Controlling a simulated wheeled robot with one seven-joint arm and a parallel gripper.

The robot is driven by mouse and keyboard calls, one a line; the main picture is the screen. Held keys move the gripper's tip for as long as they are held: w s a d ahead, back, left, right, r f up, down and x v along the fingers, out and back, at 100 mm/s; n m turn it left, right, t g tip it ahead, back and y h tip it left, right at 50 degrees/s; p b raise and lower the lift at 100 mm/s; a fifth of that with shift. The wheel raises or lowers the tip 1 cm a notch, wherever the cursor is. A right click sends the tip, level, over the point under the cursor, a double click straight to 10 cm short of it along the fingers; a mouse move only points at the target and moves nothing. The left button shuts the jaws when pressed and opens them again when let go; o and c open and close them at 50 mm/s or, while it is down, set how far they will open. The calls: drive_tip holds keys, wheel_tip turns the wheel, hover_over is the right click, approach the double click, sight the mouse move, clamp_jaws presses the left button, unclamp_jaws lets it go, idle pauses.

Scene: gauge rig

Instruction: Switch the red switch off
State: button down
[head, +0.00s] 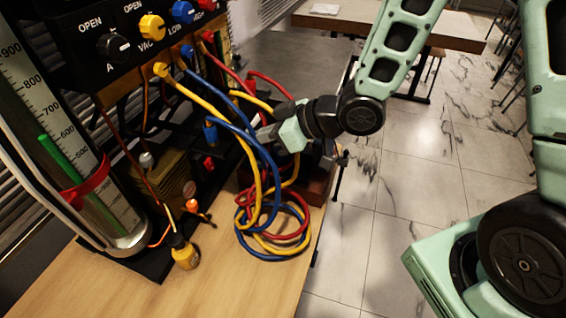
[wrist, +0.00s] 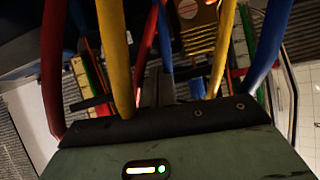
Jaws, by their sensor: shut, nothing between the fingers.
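A small red part (head: 208,165), possibly the red switch, shows low on the dark rig panel in the head view, below a blue part (head: 210,134). Its on or off position is too small to tell. My gripper (head: 262,134) is shut and empty, to the right of these parts, among the hoses at the rig's right side. Yellow and blue hoses partly cover its fingers. In the wrist view my gripper (wrist: 157,92) points in between the hoses towards the rig; I cannot make out a red switch there.
Yellow, blue and red hoses (head: 268,228) hang beside my gripper and coil on the wooden bench (head: 110,290). A glass gauge tube (head: 60,150) stands at left.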

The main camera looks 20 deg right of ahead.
drive_tip(key=shift+t+h, duration=0.3)
drive_tip(key=shift+s+d+f+b, duration=0.2)
drive_tip(key=shift+s+d+b, duration=0.75)
drive_tip(key=shift+b, duration=2.85)
drive_tip(key=shift+s+d+f+b, duration=0.15)
drive_tip(key=shift+s+d+b, duration=0.8)
drive_tip(key=shift+b, duration=2.85)
drive_tip(key=shift+s+a, duration=0.3)
drive_tip(key=shift+r, duration=0.1)
drive_tip(key=s+f+m+g+h+p, duration=0.1)
drive_tip(key=s+g+h+p, duration=0.6)
drive_tip(key=s, duration=1.1)
drive_tip(key=shift+f+m+h+p, duration=0.15)
drive_tip(key=shift+m+h+p, duration=0.65)
drive_tip(key=shift+h+p, duration=0.15)
